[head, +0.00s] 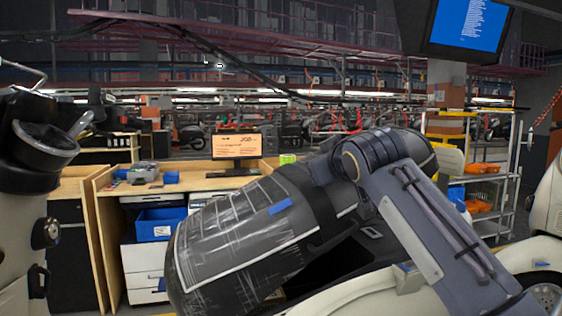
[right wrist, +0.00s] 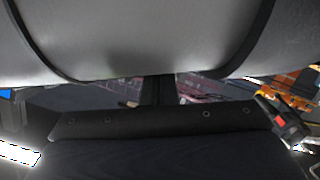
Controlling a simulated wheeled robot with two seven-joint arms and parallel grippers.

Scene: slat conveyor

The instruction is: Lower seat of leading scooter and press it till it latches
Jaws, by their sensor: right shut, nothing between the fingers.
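The leading scooter's seat (head: 245,235) is long, black and covered in clear wrap. It stands tilted up in the middle of the head view, above the cream scooter body (head: 350,293). My right arm crosses in front from the lower right, and its gripper is hidden in that view. In the right wrist view the right gripper (right wrist: 158,88) is shut, its dark fingers together and empty. They point at a smooth grey surface with black seams, seemingly the seat (right wrist: 150,40). I cannot tell whether they touch it. The latch is not visible. My left gripper is not in view.
Another cream vehicle part (head: 22,235) with black fittings stands close at the left edge. Behind are a wooden workbench (head: 185,184) with a monitor and a blue bin (head: 158,225). A wire shelf (head: 488,190) with orange bins stands at right. Another scooter (head: 545,205) fills the right edge.

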